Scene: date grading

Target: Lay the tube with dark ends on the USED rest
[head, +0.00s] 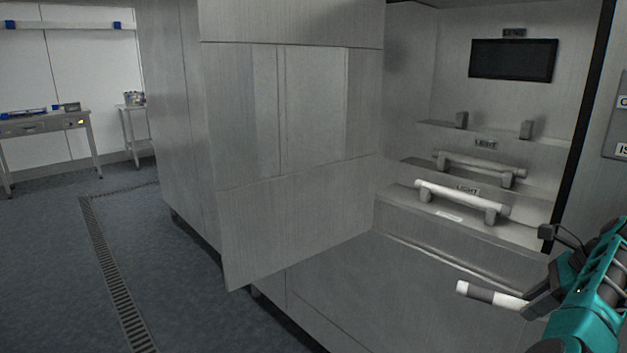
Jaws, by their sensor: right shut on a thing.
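My right gripper (537,298) is at the lower right, in front of the cabinet, shut on a tube (508,300). The held tube has a white tip and a dark grey band near its left end; its other end is hidden behind the gripper. Inside the cabinet, the top step has an empty rest with two grey posts (461,120). A grey tube (480,164) lies on the middle rest. A white tube (462,197) lies on the lowest rest. The small step labels are hard to read; one seems to say LIGHT (467,190). My left gripper is out of view.
An open steel door panel (290,150) stands left of the steps. A dark screen (513,60) hangs on the cabinet's back wall. The cabinet's dark right edge (588,120) is close above my right arm. A bench (45,125) stands far left, with clear floor before it.

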